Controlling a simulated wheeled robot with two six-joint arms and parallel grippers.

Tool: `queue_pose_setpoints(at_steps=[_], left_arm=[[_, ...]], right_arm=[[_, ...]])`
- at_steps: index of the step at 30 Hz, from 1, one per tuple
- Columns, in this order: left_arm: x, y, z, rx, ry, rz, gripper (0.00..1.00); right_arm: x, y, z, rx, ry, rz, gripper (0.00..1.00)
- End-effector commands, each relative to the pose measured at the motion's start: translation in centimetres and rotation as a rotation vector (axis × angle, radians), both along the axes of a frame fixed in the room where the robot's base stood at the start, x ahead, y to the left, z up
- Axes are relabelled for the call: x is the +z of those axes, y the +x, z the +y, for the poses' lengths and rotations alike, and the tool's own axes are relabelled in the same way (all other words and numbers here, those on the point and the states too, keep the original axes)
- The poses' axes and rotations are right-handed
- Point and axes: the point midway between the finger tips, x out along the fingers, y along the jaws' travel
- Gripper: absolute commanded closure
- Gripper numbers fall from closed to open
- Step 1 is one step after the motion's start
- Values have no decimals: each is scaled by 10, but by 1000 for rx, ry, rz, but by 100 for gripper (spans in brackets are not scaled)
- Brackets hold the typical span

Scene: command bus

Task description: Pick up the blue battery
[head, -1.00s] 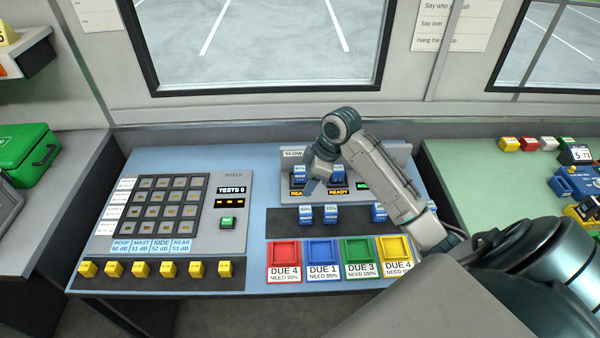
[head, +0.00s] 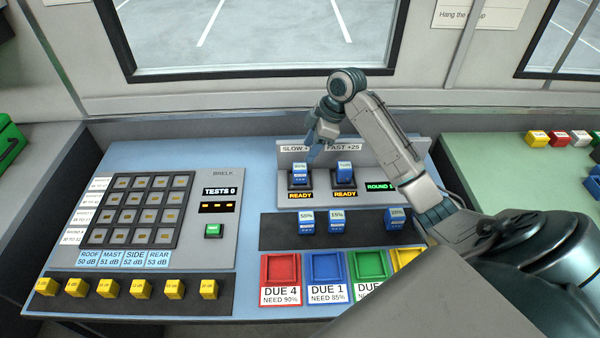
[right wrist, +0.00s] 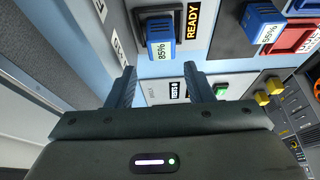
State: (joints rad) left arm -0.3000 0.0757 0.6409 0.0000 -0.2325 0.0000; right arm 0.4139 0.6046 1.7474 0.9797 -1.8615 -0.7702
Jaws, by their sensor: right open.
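Several blue batteries with white percent labels are in view. One battery (head: 300,174) stands in the charger slot under the SLOW sign, and another (head: 344,173) stands under the FAST sign. More sit on the dark strip in front: two side by side (head: 307,222) (head: 336,222) and one farther right (head: 396,218). My right gripper (head: 313,152) is open and empty, just above and behind the SLOW battery. In the right wrist view a battery (right wrist: 160,40) marked 85% lies beyond the open fingers (right wrist: 159,88), apart from them. My left gripper is not in view.
The charger's raised back panel (head: 376,160) stands close behind the slots. Red (head: 281,270), blue (head: 326,268), green (head: 368,265) and yellow trays line the front. A keypad panel (head: 205,228) is at left, with yellow blocks (head: 140,288) before it.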

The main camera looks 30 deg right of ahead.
Motion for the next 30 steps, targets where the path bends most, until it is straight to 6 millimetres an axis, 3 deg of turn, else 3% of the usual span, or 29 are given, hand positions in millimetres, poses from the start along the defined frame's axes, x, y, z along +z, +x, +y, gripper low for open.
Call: queue_pose_setpoints(at_steps=[7, 11, 18, 28, 30], left_arm=[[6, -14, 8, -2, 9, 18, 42], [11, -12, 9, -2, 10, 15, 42], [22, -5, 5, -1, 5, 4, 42], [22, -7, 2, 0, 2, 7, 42], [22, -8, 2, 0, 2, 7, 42]], right_arm=[[-27, 6, 10, -1, 1, 1, 53], [-36, 8, 13, -1, 2, 3, 53], [-69, 15, 23, -2, 2, 3, 53], [-79, 16, 25, 0, -1, 0, 53], [-78, 16, 25, -1, -1, 0, 66]])
